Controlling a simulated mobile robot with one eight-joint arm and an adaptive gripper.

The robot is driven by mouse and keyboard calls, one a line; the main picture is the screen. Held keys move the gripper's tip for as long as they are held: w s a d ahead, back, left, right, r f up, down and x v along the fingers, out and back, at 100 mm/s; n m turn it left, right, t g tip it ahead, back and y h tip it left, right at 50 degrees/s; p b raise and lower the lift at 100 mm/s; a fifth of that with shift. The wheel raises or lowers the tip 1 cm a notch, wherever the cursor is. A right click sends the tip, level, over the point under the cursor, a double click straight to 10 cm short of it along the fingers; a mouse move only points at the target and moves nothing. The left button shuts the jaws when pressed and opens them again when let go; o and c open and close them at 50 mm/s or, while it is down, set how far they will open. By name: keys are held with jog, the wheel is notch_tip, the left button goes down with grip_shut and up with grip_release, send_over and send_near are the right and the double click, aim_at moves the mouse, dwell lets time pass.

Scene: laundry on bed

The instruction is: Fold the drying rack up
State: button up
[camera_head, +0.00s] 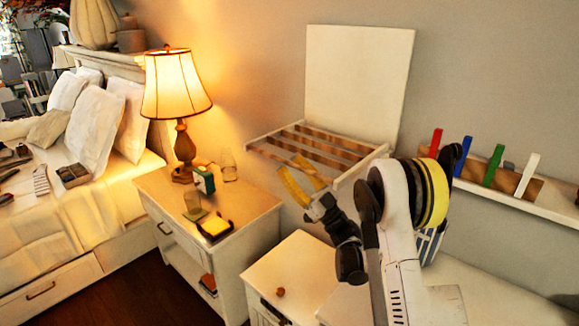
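The drying rack (360,72) is on the wall behind the nightstands. Its white back panel stands upright, and its frame with several wooden slats (325,142) sticks out from the wall, folded down. My gripper (291,163) has two yellow fingers, spread apart. They reach up at the front bar of the rack frame, overlapping it in the picture. I cannot tell whether they touch the bar or straddle it. I see nothing held between them. My arm hides part of the wall to the right of the rack.
A lit lamp (178,88), a glass jar (228,166) and small items stand on the left nightstand (249,205). A white cabinet (309,262) is below my gripper. A wall shelf with colored pegs (494,165) is at right. The bed (70,232) is at left.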

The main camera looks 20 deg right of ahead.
jog(key=shift+w+a+r, duration=0.1)
jog(key=shift+r, duration=0.1)
grip_shut()
jog(key=shift+r, duration=0.1)
